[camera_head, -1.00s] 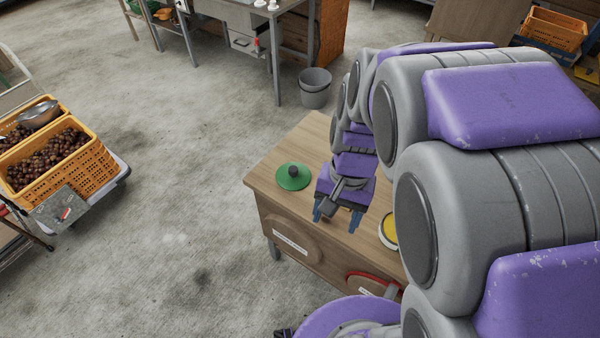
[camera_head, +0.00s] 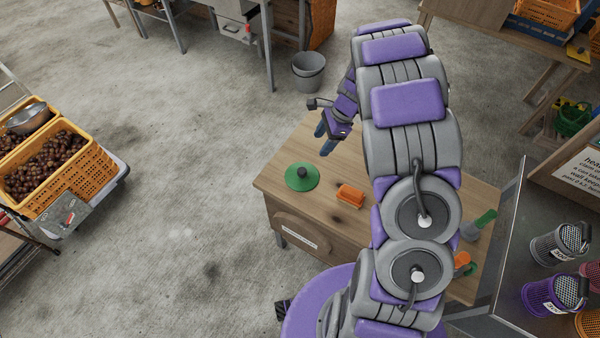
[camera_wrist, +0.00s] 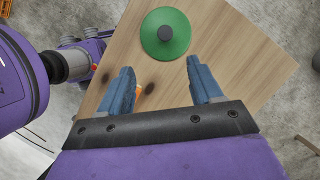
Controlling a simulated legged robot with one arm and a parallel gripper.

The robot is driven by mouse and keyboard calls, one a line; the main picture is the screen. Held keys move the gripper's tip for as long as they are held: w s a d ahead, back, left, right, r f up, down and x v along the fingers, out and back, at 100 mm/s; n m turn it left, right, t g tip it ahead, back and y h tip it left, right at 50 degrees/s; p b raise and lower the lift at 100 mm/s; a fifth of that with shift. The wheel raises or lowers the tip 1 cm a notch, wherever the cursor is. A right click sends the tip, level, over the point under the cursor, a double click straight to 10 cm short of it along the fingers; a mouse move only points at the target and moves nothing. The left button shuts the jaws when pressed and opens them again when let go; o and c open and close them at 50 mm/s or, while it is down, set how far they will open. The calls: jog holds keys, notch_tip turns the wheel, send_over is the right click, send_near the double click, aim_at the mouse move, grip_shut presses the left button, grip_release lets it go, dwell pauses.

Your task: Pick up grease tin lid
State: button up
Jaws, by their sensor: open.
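The grease tin lid appears to be the green round disc (camera_head: 302,176) with a dark knob in its middle. It lies flat near the left corner of the wooden desk (camera_head: 275,180). In the wrist view the green lid (camera_wrist: 166,34) sits beyond my fingertips, roughly centred between them. My gripper (camera_head: 327,140) is open and empty, above the desk's far edge, behind and to the right of the lid in the head view. Its two blue fingers stand apart in the wrist view (camera_wrist: 160,75). Nothing touches the lid.
An orange block-like item (camera_head: 351,196) lies on the desk right of the lid. My arm hides much of the desk's right side, where a green-topped grey item (camera_head: 478,225) stands. A grey bucket (camera_head: 308,72) is on the floor behind.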

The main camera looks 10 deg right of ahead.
jog(key=b, duration=0.1)
send_near(303, 170)
jog(key=b+x, duration=0.1)
jog(key=x, duration=0.3)
jog(key=shift+s, duration=0.15)
jog(key=shift+a+f, duration=0.35)
jog(key=shift+f, duration=0.05)
jog(key=f, duration=0.1)
jog(key=f+b, duration=0.1)
jog(key=f, duration=0.2)
jog(key=shift+w+a+f, duration=0.2)
jog(key=shift+w+a, duration=0.05)
jog(key=shift+w, duration=0.05)
jog(key=shift+a, duration=0.6)
jog(key=shift+f, duration=0.1)
jog(key=shift+c, duration=0.6)
jog(key=shift+d, duration=0.45)
jog(key=c, duration=0.7)
jog(key=shift+a, duration=0.15)
jog(key=c, duration=0.3)
jog(key=shift+a, duration=0.2)
